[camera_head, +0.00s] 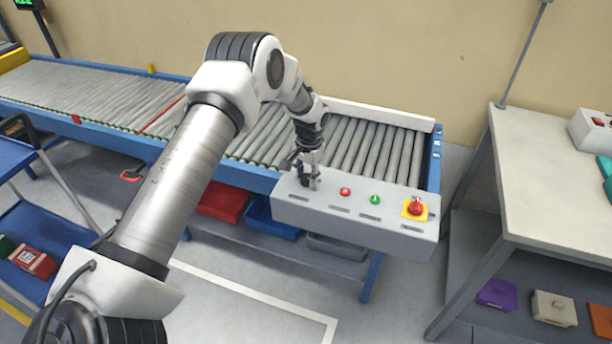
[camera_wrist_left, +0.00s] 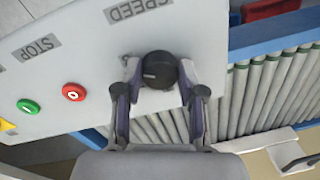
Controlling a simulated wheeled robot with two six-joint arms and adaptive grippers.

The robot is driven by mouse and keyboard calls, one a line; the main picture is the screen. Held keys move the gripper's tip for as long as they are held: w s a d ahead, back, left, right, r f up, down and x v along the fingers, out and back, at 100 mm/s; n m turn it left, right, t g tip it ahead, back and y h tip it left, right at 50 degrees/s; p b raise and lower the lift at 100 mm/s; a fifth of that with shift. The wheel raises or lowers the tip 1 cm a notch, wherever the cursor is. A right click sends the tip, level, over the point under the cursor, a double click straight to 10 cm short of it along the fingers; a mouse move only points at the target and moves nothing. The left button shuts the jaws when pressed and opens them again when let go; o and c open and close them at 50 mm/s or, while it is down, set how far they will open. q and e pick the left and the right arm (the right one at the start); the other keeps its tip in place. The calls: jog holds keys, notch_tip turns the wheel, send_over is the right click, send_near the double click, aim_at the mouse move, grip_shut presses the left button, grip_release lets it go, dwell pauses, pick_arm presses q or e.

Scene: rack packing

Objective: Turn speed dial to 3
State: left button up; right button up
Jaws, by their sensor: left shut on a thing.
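The speed dial (camera_wrist_left: 159,70) is a round black knob with a light pointer mark, on a grey control panel (camera_head: 345,222) at the conveyor's near edge. A SPEED label (camera_wrist_left: 138,9) is printed beside the dial and appears upside down in the left wrist view. My left gripper (camera_head: 314,183) reaches down to the panel's left end. In the left wrist view its two fingers (camera_wrist_left: 157,82) are shut on the dial, one on each side. The gripper mostly hides the dial in the head view. No scale numbers are readable. My right gripper is not in view.
The panel also carries a red button (camera_head: 345,191), a green button (camera_head: 375,199) and a red emergency stop (camera_head: 416,208) on yellow. The roller conveyor (camera_head: 385,150) lies behind. A workbench (camera_head: 540,170) stands at right, a blue cart (camera_head: 45,235) at left.

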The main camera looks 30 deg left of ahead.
pick_arm(q)
jog(key=shift+s+f, duration=0.15)
jog(key=shift+f, duration=0.05)
jog(key=o, duration=1.1)
jog(key=shift+o, duration=0.2)
jog(key=shift+w+f, duration=0.1)
jog(key=shift+w, duration=0.2)
notch_tip(320, 180, up, 12)
jog(key=shift+d, duration=0.45)
